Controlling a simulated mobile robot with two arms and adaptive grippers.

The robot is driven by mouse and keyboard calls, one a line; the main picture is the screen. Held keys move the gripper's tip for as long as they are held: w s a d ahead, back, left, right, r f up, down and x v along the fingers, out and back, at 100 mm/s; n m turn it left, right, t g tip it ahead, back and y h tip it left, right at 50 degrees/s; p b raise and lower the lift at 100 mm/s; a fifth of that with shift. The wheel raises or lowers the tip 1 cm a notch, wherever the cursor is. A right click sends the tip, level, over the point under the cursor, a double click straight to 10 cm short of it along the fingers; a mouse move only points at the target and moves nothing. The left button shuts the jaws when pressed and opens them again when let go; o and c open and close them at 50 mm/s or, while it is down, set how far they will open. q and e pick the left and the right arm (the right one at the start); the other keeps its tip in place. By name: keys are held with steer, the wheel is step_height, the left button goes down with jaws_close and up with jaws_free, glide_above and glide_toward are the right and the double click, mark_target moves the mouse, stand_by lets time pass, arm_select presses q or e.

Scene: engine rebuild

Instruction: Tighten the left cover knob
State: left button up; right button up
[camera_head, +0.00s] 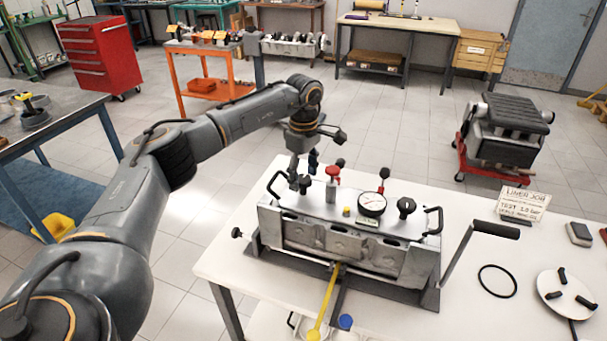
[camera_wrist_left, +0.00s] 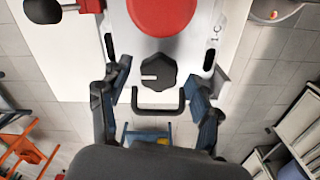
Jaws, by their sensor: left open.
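The left cover knob (camera_head: 304,184) is a black lobed knob on the left end of the grey metal cover (camera_head: 345,208). It also shows in the left wrist view (camera_wrist_left: 158,73), with a white mark on its left side. My left gripper (camera_head: 303,166) is above that end of the cover, pointing down. In the left wrist view its open fingers (camera_wrist_left: 158,84) stand on either side of the knob, with visible gaps; height above it is hard to tell. A matching right knob (camera_head: 406,206) sits at the cover's other end. My right gripper is not in view.
A red-topped fitting (camera_head: 332,173) stands just right of the knob, and a dial gauge (camera_head: 372,204) further right. A black bar handle (camera_wrist_left: 158,110) lies close between the fingers. A long-handled lever (camera_head: 470,245) and black ring (camera_head: 497,281) are on the white table (camera_head: 222,265).

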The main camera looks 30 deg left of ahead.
mark_target(303, 179)
arm_select(q)
step_height(303, 179, up, 12)
stand_by(0.4)
stand_by(0.5)
